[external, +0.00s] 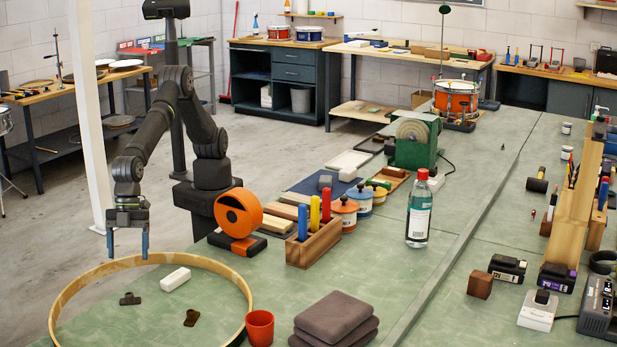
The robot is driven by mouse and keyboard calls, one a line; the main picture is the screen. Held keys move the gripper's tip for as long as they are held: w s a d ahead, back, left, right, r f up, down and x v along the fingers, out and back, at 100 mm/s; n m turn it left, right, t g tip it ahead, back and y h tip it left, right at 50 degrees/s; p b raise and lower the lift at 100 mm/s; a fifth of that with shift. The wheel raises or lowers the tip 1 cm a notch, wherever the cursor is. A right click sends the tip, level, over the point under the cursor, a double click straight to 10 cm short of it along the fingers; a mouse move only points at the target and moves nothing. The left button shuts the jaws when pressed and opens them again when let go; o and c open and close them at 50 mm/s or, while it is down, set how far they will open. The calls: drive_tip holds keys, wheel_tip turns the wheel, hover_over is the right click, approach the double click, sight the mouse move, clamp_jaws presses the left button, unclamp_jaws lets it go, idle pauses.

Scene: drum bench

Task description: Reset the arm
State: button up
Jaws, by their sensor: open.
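My gripper (128,246) is at the left, fingers pointing down, over the far left rim of a wooden drum hoop (236,274). Its two blue-grey fingers are apart with nothing between them. Whether the fingertips touch the hoop cannot be told from this view. Inside the hoop lie a white block (175,279) and two small dark metal pieces, one dark piece at the left (130,299) and one dark piece near the middle (191,318).
A red cup (260,327) stands against the hoop's right side, with folded grey cloths (337,318) beside it. An orange disc-shaped tool (239,213) and a wooden marker box (314,245) stand near my base. A bottle (419,212) stands further right. Green bench surface (385,268) is clear between.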

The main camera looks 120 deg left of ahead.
sight(128, 295)
drive_tip(key=shift+s+a+r, duration=0.15)
drive_tip(key=shift+a+r, duration=0.1)
drive_tip(key=shift+r, duration=0.25)
drive_tip(key=x, duration=1.2)
drive_tip(key=shift+f, duration=0.15)
wheel_tip(128, 295, up, 2)
drive_tip(key=shift+r, duration=0.55)
drive_tip(key=shift+f, duration=0.15)
